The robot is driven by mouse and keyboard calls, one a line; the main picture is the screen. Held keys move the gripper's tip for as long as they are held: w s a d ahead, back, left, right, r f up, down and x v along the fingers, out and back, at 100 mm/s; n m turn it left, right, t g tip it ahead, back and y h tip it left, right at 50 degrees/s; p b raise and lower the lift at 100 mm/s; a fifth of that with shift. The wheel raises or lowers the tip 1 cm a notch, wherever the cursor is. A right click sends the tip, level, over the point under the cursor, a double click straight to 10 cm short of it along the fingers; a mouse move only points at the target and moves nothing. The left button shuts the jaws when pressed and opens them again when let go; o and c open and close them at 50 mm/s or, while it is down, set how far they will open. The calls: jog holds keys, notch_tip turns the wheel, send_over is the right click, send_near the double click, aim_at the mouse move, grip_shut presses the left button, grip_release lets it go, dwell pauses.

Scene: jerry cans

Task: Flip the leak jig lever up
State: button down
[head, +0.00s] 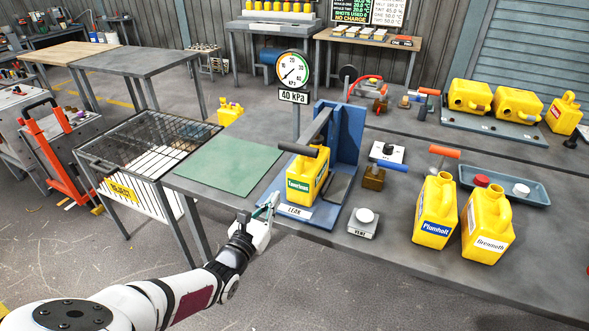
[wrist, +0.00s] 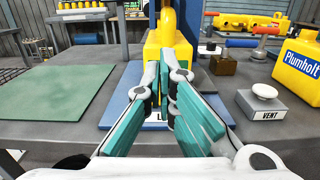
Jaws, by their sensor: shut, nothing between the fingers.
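The leak jig is a blue stand (head: 345,130) with a base plate labelled LEAK, and its base (wrist: 118,108) shows in the wrist view. A yellow can (head: 308,186) stands upright on it; part of the can (wrist: 168,40) shows behind my fingers. The jig's lever (head: 298,150) has a dark bar handle at the can's top front, with a grey arm sloping up and back. I cannot make out the handle in the wrist view. My gripper (head: 273,199) is shut and empty, in front of the jig at the table's edge and below the handle. Its fingertips (wrist: 166,62) point at the can.
A VENT button (head: 365,217) sits right of the jig. A gauge (head: 292,70) marked 40 kPa stands behind. A green mat (head: 228,166) and a wire cage (head: 145,150) lie left.

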dwell(0.4)
jog(key=w+d+r+p, duration=0.1)
jog(key=w+d+r, duration=0.2)
jog(key=w, duration=0.7)
jog(key=shift+d+r, duration=0.3)
jog(key=shift+r, duration=0.4)
